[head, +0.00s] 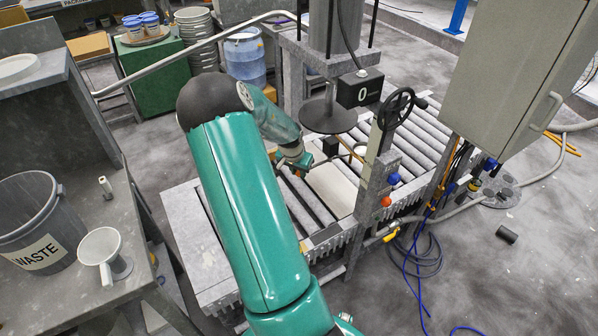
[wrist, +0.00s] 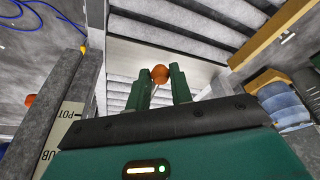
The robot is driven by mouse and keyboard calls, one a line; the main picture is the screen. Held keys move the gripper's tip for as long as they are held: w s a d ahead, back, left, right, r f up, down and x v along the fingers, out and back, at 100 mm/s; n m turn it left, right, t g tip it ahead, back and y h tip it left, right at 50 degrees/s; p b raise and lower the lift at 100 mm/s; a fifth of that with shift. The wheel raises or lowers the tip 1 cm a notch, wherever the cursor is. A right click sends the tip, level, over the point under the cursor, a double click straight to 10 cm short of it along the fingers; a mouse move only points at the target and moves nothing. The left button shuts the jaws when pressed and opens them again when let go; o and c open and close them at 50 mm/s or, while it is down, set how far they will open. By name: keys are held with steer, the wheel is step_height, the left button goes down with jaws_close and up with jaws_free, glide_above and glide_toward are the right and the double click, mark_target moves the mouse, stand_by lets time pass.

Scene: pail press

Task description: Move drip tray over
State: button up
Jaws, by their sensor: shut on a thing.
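In the wrist view, my gripper (wrist: 161,80) has its two green fingers on either side of an orange knob (wrist: 160,73) on a thin pale stem. It is shut on this knob. In the head view, my gripper (head: 300,160) is low over the roller conveyor, left of the press, and the knob is not clear. A thin curved bar (head: 346,147) and a small pale round piece (head: 361,152) show beneath the round press plate (head: 328,116). I cannot tell how they join the knob, or which part is the drip tray.
A pale flat panel (head: 334,190) lies among the conveyor rollers (head: 420,135). A handwheel (head: 396,107), a black box marked 0 (head: 360,88) and a grey cabinet (head: 520,70) crowd the right. A waste bin (head: 35,225) and a funnel (head: 100,246) stand on the left bench.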

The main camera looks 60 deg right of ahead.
steer(key=shift+w+d, duration=0.1)
steer(key=shift+w, duration=0.1)
steer(key=shift+w+d, duration=0.3)
steer(key=shift+w, duration=0.2)
steer(key=o, duration=0.9)
steer(key=shift+c, duration=0.2)
steer(key=shift+r, duration=0.1)
steer(key=v, duration=1.3)
steer(key=shift+r, duration=0.35)
steer(key=shift+s+a, duration=0.1)
steer(key=shift+a, duration=0.1)
